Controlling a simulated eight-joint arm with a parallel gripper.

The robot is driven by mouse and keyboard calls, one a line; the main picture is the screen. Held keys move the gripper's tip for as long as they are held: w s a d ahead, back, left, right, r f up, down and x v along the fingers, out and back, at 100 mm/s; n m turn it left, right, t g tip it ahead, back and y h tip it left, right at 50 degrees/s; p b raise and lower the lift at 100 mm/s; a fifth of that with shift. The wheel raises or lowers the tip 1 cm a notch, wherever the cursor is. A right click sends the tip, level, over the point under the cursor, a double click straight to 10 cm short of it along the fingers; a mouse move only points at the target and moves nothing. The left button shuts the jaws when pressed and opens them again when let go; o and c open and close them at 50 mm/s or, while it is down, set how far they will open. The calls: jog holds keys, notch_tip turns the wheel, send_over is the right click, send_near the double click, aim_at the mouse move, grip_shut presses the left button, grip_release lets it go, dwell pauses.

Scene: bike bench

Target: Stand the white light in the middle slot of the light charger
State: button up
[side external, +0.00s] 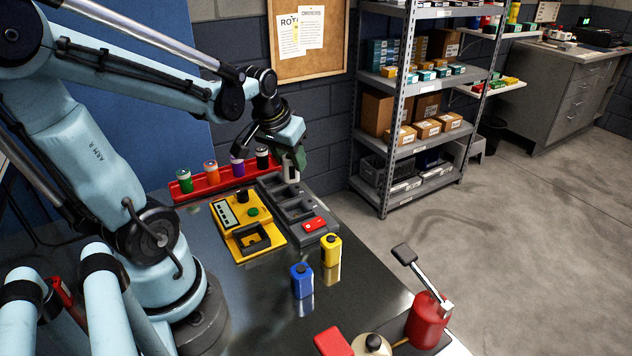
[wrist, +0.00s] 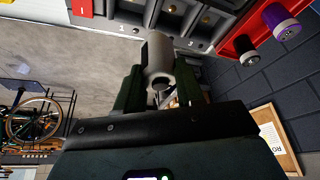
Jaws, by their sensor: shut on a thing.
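The white light (side external: 291,174) is between the fingers of my gripper (side external: 291,158), held upright above the far end of the dark grey light charger (side external: 325,234). In the wrist view, my gripper (wrist: 160,85) has its two dark green fingers on either side of the light (wrist: 159,58). The light covers part of the charger (wrist: 140,28) there, and I cannot tell whether its base touches it. The middle part of the charger looks empty.
A yellow station (side external: 230,238) with a green button stands left of the charger. A red rack (side external: 212,183) behind holds green, orange, purple and black cylinders. A blue bottle (side external: 302,281) and a yellow bottle (side external: 331,250) stand in front. The bench between them is clear.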

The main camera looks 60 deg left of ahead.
jog(key=shift+n, duration=0.5)
jog(key=shift+s+a+f, duration=0.15)
jog(key=shift+a+f, duration=0.3)
jog(key=shift+f, duration=0.6)
jog(key=shift+s+a+f, duration=0.2)
jog(key=shift+a+f, duration=0.25)
jog(key=shift+f, duration=0.55)
jog(key=shift+s+a+f, duration=0.15)
jog(key=shift+a+f, duration=0.3)
jog(key=shift+f, duration=0.6)
jog(key=shift+f, duration=0.6)
jog(key=o, duration=0.8)
jog(key=shift+r, duration=0.1)
jog(key=v, duration=1.1)
jog(key=shift+w+d, duration=0.1)
jog(key=shift+d, duration=0.05)
